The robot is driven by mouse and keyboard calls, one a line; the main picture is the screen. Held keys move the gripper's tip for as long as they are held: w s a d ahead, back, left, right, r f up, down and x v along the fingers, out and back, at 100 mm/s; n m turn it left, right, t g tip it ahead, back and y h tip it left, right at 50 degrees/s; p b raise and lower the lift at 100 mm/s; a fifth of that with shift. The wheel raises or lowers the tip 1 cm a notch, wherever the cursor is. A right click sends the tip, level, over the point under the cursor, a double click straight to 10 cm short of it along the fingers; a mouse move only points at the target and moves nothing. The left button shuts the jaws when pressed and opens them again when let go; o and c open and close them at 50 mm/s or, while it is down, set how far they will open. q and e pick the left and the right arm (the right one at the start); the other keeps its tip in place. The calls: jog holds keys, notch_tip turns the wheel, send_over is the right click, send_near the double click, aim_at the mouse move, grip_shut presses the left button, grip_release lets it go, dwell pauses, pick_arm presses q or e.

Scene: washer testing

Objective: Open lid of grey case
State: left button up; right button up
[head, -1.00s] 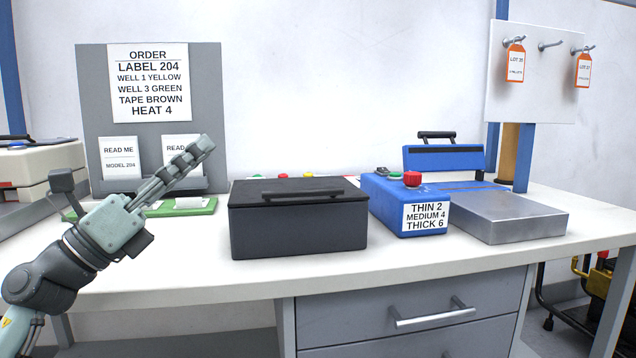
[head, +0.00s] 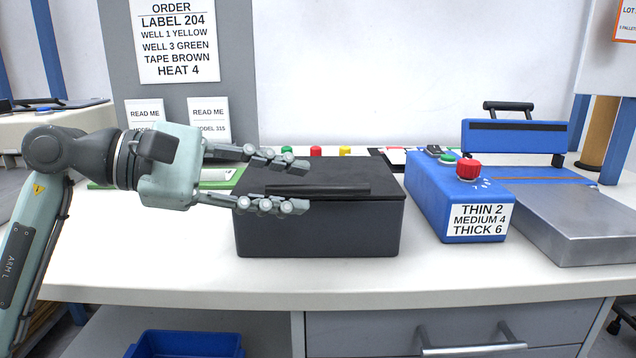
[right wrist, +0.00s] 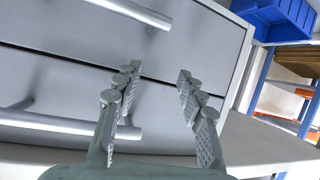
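The grey case (head: 318,232) is a dark box on the white bench, in the middle of the head view. Its lid (head: 345,170) is shut, with a black bar handle (head: 322,190) along the front of the lid. My left gripper (head: 306,184) reaches in from the left with its fingers parted, one in front of the other. The fingertips overlap the left end of the handle in the picture; I cannot tell whether they touch it. My right gripper (right wrist: 158,85) is open and empty in the right wrist view, in front of grey drawers (right wrist: 160,60).
A blue sealing machine (head: 450,205) with a red knob and a metal plate stands right of the case. Several colored caps show behind the case. A green tray (head: 108,184) lies at left behind my left arm. A blue bin (head: 187,343) is below the bench.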

aim_at(306, 187)
pick_arm(q)
jog(key=shift+x, duration=2.3)
pick_arm(e)
jog(key=shift+s+d+f+g+h, duration=0.35)
jog(key=shift+d+f+g, duration=0.3)
jog(key=shift+f, duration=0.15)
pick_arm(q)
jog(key=shift+c, duration=0.3)
grip_shut()
